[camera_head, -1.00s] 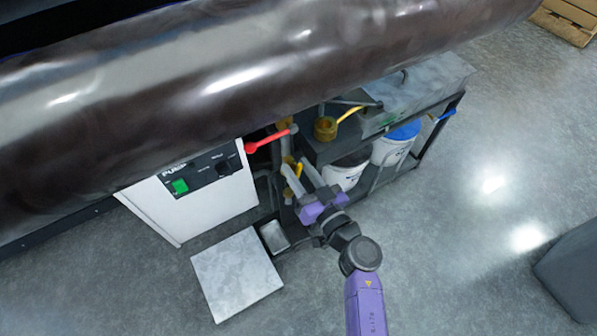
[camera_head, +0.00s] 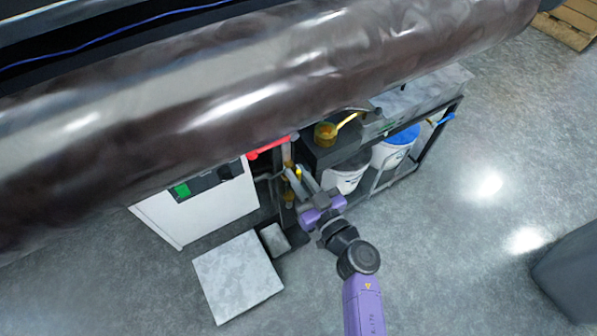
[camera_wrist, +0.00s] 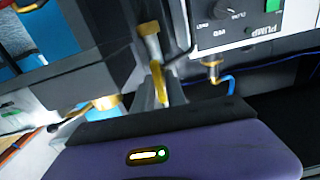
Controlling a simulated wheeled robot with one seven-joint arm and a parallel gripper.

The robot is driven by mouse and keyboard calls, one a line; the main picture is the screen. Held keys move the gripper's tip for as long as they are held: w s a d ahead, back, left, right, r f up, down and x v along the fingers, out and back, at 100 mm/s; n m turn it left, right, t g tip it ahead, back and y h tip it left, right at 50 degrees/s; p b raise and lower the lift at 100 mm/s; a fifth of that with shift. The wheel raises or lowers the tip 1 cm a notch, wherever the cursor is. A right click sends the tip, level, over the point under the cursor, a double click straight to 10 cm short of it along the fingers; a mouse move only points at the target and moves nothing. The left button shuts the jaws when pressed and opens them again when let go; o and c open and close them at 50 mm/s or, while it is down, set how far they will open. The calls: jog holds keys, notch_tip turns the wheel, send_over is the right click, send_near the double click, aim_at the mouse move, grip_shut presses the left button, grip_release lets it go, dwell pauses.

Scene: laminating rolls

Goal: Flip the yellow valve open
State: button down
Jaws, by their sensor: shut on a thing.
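The yellow valve (camera_head: 298,171) is on the upright pipework between the white pump box and the dark rack. In the wrist view its yellow handle (camera_wrist: 158,83) is a narrow bar between my grey fingers, below a brass fitting (camera_wrist: 149,30). My gripper (camera_head: 299,176), with a purple body, reaches in from the front right and is shut on the yellow handle. The fingers hide part of the handle, and its exact angle is hard to read in the head view.
A red lever (camera_head: 267,148) is just up and left of my gripper. The white pump box (camera_head: 200,205) stands left. A large dark roll (camera_head: 250,85) overhangs. A pale plate (camera_head: 238,278) lies on the floor.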

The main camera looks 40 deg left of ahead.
jog(key=shift+n, duration=0.3)
jog(key=c, duration=1.4)
grip_release()
jog(key=p+v, duration=0.4)
jog(key=v, duration=0.4)
